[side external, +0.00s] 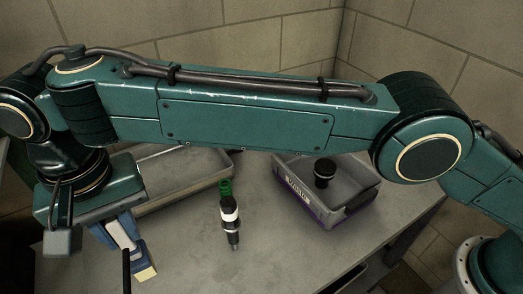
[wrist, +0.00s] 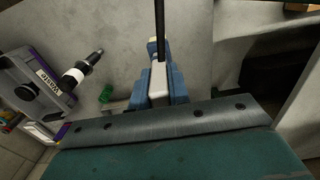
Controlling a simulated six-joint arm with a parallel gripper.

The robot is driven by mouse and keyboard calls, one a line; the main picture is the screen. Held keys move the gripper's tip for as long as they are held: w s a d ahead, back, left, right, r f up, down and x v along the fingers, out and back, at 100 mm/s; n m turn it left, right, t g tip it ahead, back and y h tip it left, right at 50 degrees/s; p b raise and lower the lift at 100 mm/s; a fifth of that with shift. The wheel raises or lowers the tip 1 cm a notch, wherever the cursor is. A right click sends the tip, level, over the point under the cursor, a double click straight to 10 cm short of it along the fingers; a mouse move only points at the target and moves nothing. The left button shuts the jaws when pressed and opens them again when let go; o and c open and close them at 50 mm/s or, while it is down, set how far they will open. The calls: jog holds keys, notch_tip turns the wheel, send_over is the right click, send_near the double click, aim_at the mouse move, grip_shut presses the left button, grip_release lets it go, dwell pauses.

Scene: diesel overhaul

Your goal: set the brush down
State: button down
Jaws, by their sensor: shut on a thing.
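My gripper (side external: 133,254) hangs at the lower left of the side view, with blue fingers and cream tips. It is shut on the brush, whose thin black rod (side external: 127,268) points down past the fingertips. In the wrist view my gripper (wrist: 159,62) is at the centre. There the brush's black rod (wrist: 160,28) runs up to the top edge, and a white part shows between the blue fingers. The rest of the brush is hidden by the fingers. I cannot tell whether the rod's end touches the bench.
A labelled grey and purple bin (side external: 345,207) holds a black round part (side external: 324,172). A shallow grey tray (side external: 190,188) lies behind. The front middle is clear.

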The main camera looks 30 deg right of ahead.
aim_at(111, 219)
jog(key=shift+f, duration=4.05)
jog(key=c, duration=1.3)
grip_release()
notch_tip(111, 219, up, 12)
jog(key=shift+f, duration=0.15)
jog(key=shift+r, duration=0.25)
jog(key=shift+d, duration=0.1)
